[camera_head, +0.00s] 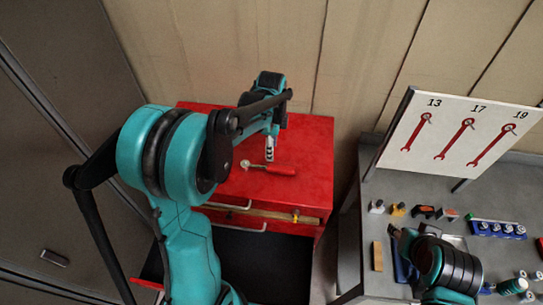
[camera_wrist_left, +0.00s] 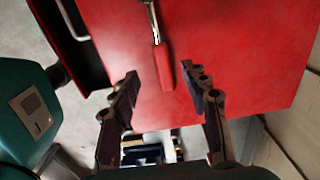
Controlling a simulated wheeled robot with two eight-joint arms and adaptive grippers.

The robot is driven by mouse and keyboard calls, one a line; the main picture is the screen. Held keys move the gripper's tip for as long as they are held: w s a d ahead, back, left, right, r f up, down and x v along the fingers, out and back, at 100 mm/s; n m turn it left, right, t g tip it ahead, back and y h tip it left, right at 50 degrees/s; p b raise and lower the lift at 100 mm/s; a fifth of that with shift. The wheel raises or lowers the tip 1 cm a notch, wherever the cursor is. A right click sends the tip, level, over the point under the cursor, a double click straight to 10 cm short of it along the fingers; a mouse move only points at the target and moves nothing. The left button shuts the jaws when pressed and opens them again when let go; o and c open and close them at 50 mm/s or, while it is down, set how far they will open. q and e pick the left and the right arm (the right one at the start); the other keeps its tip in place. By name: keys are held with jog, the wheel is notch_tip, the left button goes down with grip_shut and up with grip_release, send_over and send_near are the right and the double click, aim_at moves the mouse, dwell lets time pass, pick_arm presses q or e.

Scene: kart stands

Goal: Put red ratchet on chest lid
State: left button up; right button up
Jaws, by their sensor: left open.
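The red ratchet (camera_head: 283,169) lies on the red chest lid (camera_head: 310,140), its metal head to the left and its red handle to the right. In the left wrist view its handle (camera_wrist_left: 163,75) lies on the red lid (camera_wrist_left: 250,50), and part of its metal end is cut off by the top edge. My left gripper (camera_head: 268,152) is over the lid, close behind the ratchet. Its fingers (camera_wrist_left: 159,72) are spread on either side of the handle end and do not grip it. My right gripper (camera_head: 399,243) is over the grey workbench, its jaws too small and dark to read.
A chest drawer (camera_head: 255,265) is pulled open below the lid. The grey workbench (camera_head: 355,235) at the right holds several small tools, sockets and a blue socket rail (camera_head: 497,230). A white board (camera_head: 460,135) with wrench pictures stands behind. The lid's right part is clear.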

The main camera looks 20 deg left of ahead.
pick_arm(q)
jog(key=s+d+r+n+t, duration=0.3)
jog(key=s+r+n, duration=0.4)
jog(key=s+r, duration=0.1)
jog(key=s+d+n+t, duration=0.3)
jog(key=s+n+t, duration=0.1)
jog(key=s+n, duration=0.4)
jog(key=shift+s+f, duration=0.25)
jog(key=shift+s, duration=0.2)
jog(key=shift+d, duration=0.1)
